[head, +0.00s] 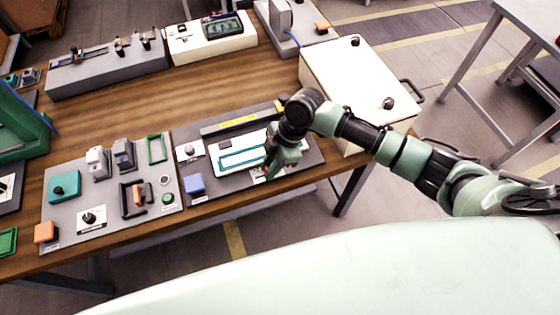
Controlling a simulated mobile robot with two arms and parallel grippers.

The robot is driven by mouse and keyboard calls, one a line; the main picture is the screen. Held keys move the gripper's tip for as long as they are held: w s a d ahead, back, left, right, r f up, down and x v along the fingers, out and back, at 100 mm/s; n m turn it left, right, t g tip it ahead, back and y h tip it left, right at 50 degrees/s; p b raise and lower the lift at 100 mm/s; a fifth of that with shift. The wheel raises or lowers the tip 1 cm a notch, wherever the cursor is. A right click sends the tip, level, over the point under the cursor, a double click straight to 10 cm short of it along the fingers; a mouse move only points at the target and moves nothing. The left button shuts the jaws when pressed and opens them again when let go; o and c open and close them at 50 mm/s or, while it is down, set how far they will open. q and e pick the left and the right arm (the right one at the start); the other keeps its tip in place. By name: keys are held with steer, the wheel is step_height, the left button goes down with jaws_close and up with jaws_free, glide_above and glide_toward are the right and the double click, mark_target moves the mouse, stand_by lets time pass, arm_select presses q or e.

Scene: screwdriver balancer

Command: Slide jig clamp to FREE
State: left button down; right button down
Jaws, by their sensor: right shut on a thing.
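My right gripper (271,172) is at the right end of the white jig plate (218,171) with the blue-edged frame, on the grey right-hand mat (230,185). It points down and is shut on a small part there, which I take to be the jig clamp. The fingers and wrist hide most of that part, so its position along its travel and any FREE marking cannot be read. My left gripper is not in view.
A grey bar with a yellow label (238,121) lies just behind the plate. A blue block (195,184) sits to its left. The left mat (72,212) holds several fixtures and switches. A white cabinet (345,85) with black knobs stands at right.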

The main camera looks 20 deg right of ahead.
mark_target(253, 179)
steer(key=a, duration=0.3)
steer(key=shift+a+r, duration=0.1)
steer(key=shift+a, duration=0.15)
steer(key=c, duration=1.6)
jaws_free()
steer(key=shift+o, duration=0.6)
steer(key=shift+d+r, duration=0.1)
steer(key=shift+r, duration=0.05)
steer(key=b+v, duration=0.1)
steer(key=v, duration=0.6)
steer(key=shift+r, duration=0.2)
